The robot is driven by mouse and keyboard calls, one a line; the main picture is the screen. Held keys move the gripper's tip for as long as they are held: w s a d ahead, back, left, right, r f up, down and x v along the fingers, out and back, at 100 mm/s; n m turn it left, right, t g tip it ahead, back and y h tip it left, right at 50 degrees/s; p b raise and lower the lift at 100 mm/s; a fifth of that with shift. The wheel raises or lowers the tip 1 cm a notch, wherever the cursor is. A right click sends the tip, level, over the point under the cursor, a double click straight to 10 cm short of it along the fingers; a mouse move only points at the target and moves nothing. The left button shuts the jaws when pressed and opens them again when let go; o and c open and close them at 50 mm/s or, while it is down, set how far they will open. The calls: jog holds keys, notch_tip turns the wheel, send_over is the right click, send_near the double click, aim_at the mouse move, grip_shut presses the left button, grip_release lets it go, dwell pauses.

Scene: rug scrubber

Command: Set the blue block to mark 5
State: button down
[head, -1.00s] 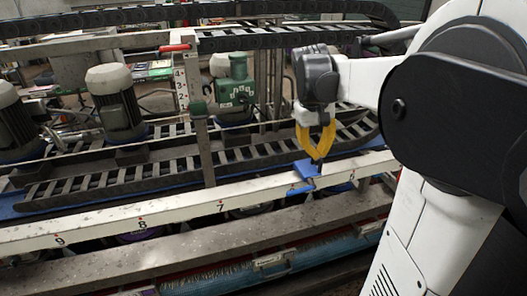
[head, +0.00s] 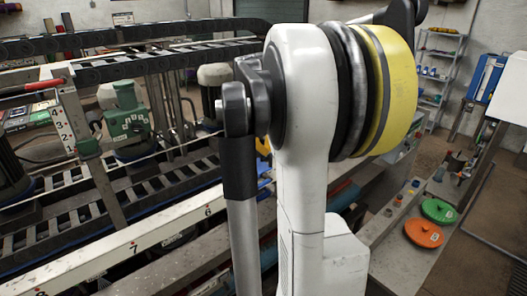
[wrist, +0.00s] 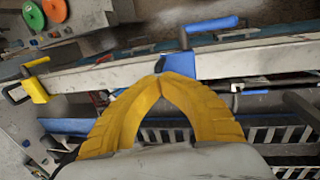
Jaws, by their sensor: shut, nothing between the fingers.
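In the wrist view, the blue block (wrist: 180,64) sits on the pale rail (wrist: 110,74), with a dark post and a blue handle (wrist: 212,24) above it. My gripper's yellow fingers (wrist: 160,78) are shut, with their tips together at the block's lower left edge. I cannot tell whether they touch it. In the head view, the numbered white rail (head: 165,228) shows marks 6 and 7. My own arm hides most of the gripper and the block there. Mark 5 is not readable in either view.
A yellow clamp-like block (wrist: 36,88) is on the rail at left in the wrist view. Green (head: 438,211) and orange (head: 424,232) discs lie on the grey bench at right in the head view. Ladder-like tracks (head: 130,190) and motors stand behind the rail.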

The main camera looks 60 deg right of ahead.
aim_at(261, 166)
jog(key=c, duration=1.5)
grip_release()
jog(key=shift+d, duration=0.2)
jog(key=shift+d+f, duration=0.1)
jog(key=shift+a+r, duration=0.2)
jog(key=shift+r, duration=0.05)
notch_tip(261, 166, up, 11)
jog(key=a, duration=0.2)
jog(key=shift+w+r, duration=0.2)
jog(key=shift+w, duration=0.15)
